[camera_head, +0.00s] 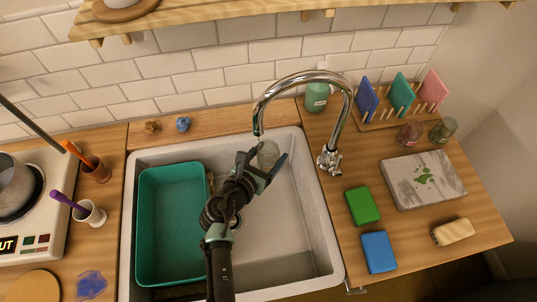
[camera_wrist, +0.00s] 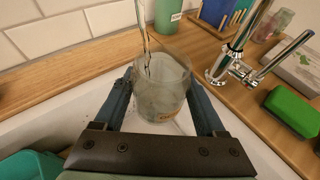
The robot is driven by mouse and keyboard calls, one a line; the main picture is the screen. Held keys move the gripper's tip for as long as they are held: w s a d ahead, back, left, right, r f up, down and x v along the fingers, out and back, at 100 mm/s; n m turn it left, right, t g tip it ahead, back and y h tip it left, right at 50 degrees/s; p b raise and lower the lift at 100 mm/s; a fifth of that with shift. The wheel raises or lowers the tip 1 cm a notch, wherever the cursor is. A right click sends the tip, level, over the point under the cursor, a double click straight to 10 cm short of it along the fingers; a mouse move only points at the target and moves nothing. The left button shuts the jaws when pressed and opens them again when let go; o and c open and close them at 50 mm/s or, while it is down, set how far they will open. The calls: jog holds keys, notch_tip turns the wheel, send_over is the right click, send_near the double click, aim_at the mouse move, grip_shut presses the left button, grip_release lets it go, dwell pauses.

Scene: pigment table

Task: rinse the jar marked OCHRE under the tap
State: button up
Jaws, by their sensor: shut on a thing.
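A clear glass jar (camera_head: 268,153) is held upright between the fingers of my gripper (camera_head: 261,166), over the back of the white sink (camera_head: 291,240). It also shows in the wrist view (camera_wrist: 160,88), with a blue finger on each side. A small orange-yellow label shows low on the jar; I cannot read its word. The chrome tap (camera_head: 340,112) arches over the sink, its spout end just above the jar. In the wrist view a thin clear stream of water (camera_wrist: 143,40) falls to the jar's mouth. The jar looks clear, slightly cloudy inside.
A teal tub (camera_head: 172,272) fills the sink's left side. Right of the sink lie green (camera_head: 362,206) and blue (camera_head: 379,252) blocks and a marble slab (camera_head: 424,180). A green bottle (camera_head: 317,96) stands behind the tap. Reddish (camera_head: 409,134) and green (camera_head: 443,130) jars stand farther right.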

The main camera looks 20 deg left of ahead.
jog(key=shift+w+d, duration=0.1)
jog(key=shift+w+d, duration=0.3)
jog(key=shift+w, duration=0.05)
jog(key=shift+s+a+p, duration=0.3)
jog(key=shift+s+a, duration=0.1)
jog(key=shift+s, duration=0.1)
jog(key=shift+w+d, duration=0.15)
dwell(0.3)
jog(key=shift+w+d, duration=0.25)
jog(key=shift+w, duration=0.1)
jog(key=shift+s, duration=0.1)
jog(key=shift+s+a, duration=0.4)
jog(key=shift+p, duration=0.3)
